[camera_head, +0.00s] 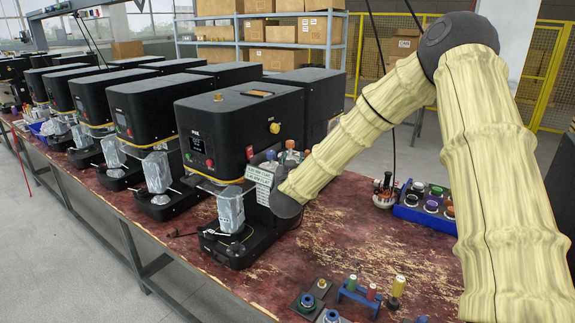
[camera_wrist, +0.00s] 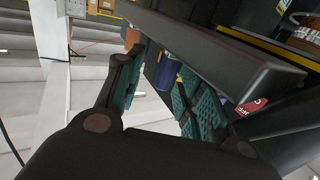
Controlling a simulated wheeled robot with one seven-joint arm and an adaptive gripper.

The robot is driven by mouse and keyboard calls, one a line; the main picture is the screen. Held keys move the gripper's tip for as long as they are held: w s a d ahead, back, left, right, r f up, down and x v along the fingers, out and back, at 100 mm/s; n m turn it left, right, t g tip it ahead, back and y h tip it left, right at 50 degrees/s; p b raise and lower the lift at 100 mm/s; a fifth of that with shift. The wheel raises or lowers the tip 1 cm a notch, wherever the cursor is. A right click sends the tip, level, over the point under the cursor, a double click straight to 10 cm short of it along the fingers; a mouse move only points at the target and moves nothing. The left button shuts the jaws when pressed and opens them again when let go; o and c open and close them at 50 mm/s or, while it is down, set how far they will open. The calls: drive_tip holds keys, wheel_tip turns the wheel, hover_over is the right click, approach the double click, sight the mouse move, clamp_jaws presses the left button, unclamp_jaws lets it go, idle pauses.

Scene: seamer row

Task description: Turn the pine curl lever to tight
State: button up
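The nearest black seamer (camera_head: 235,125) stands on the worn red bench, with small coloured knobs by its right side: a red one (camera_head: 250,152), a blue one (camera_head: 271,155) and an orange-brown one (camera_head: 290,145). I cannot tell which is the pine curl lever, or its setting. In the wrist view, my gripper (camera_wrist: 160,95) is open, its green-padded fingers apart. A blue cylindrical handle (camera_wrist: 166,75) shows between and beyond the fingertips; contact is unclear. An orange-brown handle (camera_wrist: 132,37) is farther off. My arm's end hides most of the gripper in the head view.
A dark beam (camera_wrist: 215,50) runs close above the fingers. A red tag (camera_wrist: 250,106) is at right. A blue tray of coloured pots (camera_head: 425,208) and small fixtures stand on the bench at right.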

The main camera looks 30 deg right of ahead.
drive_tip(key=shift+s+a, duration=0.1)
drive_tip(key=v, duration=0.7)
drive_tip(key=shift+s, duration=0.3)
drive_tip(key=shift+t+y, duration=0.3)
drive_tip(key=s+d+n+t+y+p, duration=0.1)
drive_tip(key=s+d+n+t+y, duration=0.2)
drive_tip(key=n+y, duration=0.45)
drive_tip(key=shift+m+g+y, duration=0.4)
drive_tip(key=shift+m+y, duration=0.15)
drive_tip(key=shift+m, duration=0.1)
drive_tip(key=w+p, duration=0.1)
drive_tip(key=w, duration=0.2)
drive_tip(key=w+p, duration=0.2)
drive_tip(key=w, duration=0.1)
drive_tip(key=w+d+p, duration=0.1)
drive_tip(key=w, duration=0.2)
drive_tip(key=shift+w+r, duration=0.1)
drive_tip(key=shift+r, duration=0.2)
drive_tip(key=shift+w+f+p, duration=0.1)
drive_tip(key=shift+w+p, duration=0.3)
drive_tip(key=shift+w, duration=0.1)
drive_tip(key=shift+c, duration=0.5)
